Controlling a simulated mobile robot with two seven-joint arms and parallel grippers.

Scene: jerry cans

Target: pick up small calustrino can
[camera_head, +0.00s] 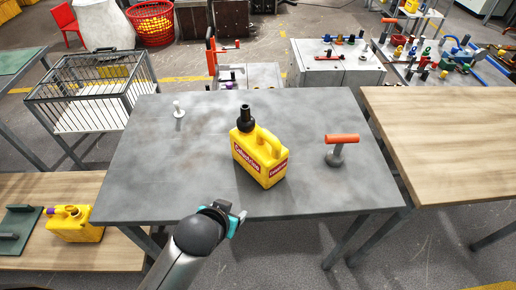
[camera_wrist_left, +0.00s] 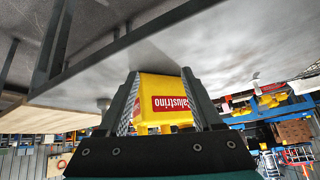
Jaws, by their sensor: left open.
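The yellow Calustrino can (camera_head: 260,162) with a red label and black spout stands upright on the grey metal table (camera_head: 200,185). My left gripper (camera_head: 232,217) is at the table's front edge, in front of the can and slightly left, apart from it. In the left wrist view, which is upside down, the yellow can (camera_wrist_left: 160,88) shows in the gap between the open fingers of my left gripper (camera_wrist_left: 160,80). Its label reads inverted, and the fingers cover parts of its sides. My right gripper is not in view.
An orange-handled tool (camera_head: 342,140) stands on the table right of the can. A small white object (camera_head: 179,112) stands at the back left. Another yellow can (camera_head: 75,226) is on a lower wooden table at left. A wooden table (camera_head: 450,140) adjoins at right.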

